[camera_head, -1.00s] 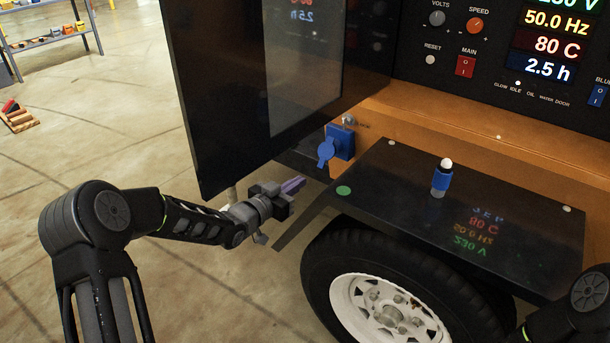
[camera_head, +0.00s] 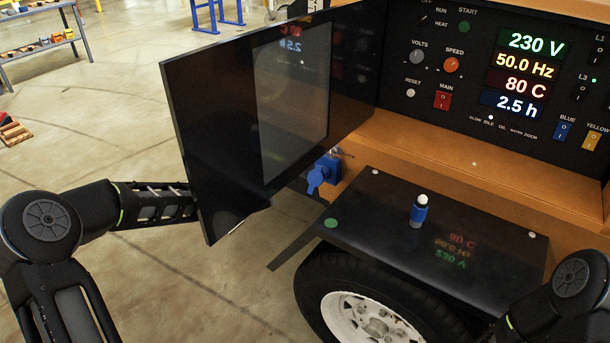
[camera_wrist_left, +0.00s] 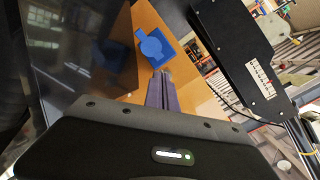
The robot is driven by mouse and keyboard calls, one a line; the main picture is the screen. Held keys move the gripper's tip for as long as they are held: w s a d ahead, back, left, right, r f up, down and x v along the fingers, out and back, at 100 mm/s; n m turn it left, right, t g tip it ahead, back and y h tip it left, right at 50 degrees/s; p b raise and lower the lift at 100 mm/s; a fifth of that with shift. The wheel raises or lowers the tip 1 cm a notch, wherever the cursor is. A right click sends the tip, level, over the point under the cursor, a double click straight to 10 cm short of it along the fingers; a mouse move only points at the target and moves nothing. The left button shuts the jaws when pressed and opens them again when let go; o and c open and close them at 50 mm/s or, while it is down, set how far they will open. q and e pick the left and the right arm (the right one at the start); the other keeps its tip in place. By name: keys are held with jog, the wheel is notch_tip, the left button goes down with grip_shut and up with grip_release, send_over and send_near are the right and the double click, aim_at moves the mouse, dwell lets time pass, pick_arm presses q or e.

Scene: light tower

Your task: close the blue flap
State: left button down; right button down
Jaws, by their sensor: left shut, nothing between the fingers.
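The blue flap (camera_head: 316,181) is a round lid with a small tab on a blue square socket housing (camera_head: 330,166), on the orange side of the machine. It stands out at an angle from the housing, so it looks open. In the left wrist view the flap (camera_wrist_left: 153,47) and its housing (camera_wrist_left: 162,36) lie just beyond my fingertips. My left gripper (camera_wrist_left: 162,78) is shut and empty, its purple fingers pointing towards the flap with a gap between. In the head view the dark door hides it. My right gripper is out of view; only part of that arm shows at lower right.
The dark open door (camera_head: 225,125) stands between the head camera and my left gripper. A black fender (camera_head: 440,222) with a blue, white-topped cylinder (camera_head: 418,212) lies right of the flap, above a wheel (camera_head: 365,315). The control panel (camera_head: 470,85) is behind.

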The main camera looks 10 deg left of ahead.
pick_arm(q)
jog(key=f+m, duration=0.1)
jog(key=m, duration=0.1)
jog(key=s+f+m+g, duration=0.1)
jog(key=m, duration=0.2)
jog(key=f+m+g, duration=0.1)
jog(key=m, duration=0.1)
jog(key=shift+s+f+m+y, duration=0.2)
jog(key=shift+s+m+y, duration=0.2)
jog(key=shift+w+b, duration=0.1)
jog(key=shift+b, duration=0.2)
jog(key=b, duration=0.4)
send_near(310, 192)
jog(key=x, duration=0.5)
jog(key=shift+w+d+f, duration=0.15)
jog(key=shift+w, duration=0.2)
jog(key=shift+w+d+f, duration=0.15)
jog(key=shift+w+f, duration=0.1)
jog(key=shift+w, duration=0.2)
jog(key=shift+f, duration=0.15)
